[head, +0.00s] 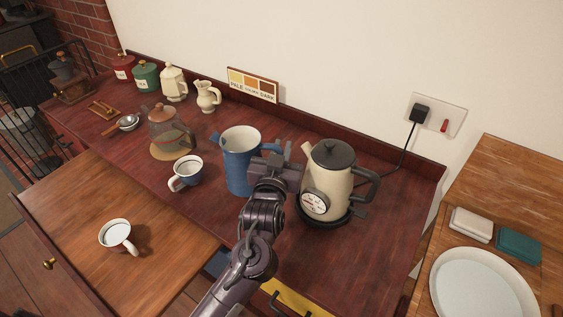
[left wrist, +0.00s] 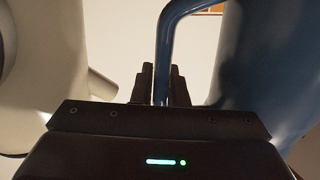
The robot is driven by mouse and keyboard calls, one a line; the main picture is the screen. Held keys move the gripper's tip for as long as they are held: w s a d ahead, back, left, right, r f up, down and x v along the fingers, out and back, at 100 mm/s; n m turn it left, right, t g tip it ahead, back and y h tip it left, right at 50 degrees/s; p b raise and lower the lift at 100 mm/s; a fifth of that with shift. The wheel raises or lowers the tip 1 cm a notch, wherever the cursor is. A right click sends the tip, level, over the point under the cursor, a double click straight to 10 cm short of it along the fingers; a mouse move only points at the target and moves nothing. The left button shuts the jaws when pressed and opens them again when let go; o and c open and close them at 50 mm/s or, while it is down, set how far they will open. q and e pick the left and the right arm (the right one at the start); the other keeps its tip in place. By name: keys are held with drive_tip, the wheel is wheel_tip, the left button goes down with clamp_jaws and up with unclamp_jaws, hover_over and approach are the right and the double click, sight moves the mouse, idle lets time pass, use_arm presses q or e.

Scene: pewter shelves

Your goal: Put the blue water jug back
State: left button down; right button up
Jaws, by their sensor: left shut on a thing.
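In the left wrist view the fingers (left wrist: 160,88) are shut on the jug's blue handle (left wrist: 167,45); the jug's body (left wrist: 262,60) is at the right. The jug's base looks to be at the counter, but I cannot tell if it bears on it. My right gripper is not in view.
A cream kettle (head: 330,178) stands close right of my gripper. A white cup (head: 118,236) stands on the lower wooden surface (head: 170,235). Canisters and small jugs line the back left.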

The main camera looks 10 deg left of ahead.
use_arm(q)
drive_tip(key=shift+f, duration=2.05)
drive_tip(key=c, duration=1.4)
unclamp_jaws()
drive_tip(key=shift+f, duration=0.1)
drive_tip(key=shift+c, duration=0.2)
drive_tip(key=s+b, duration=0.1)
drive_tip(key=s, duration=1.1)
drive_tip(key=shift+d+b, duration=0.35)
drive_tip(key=shift+s, duration=0.1)
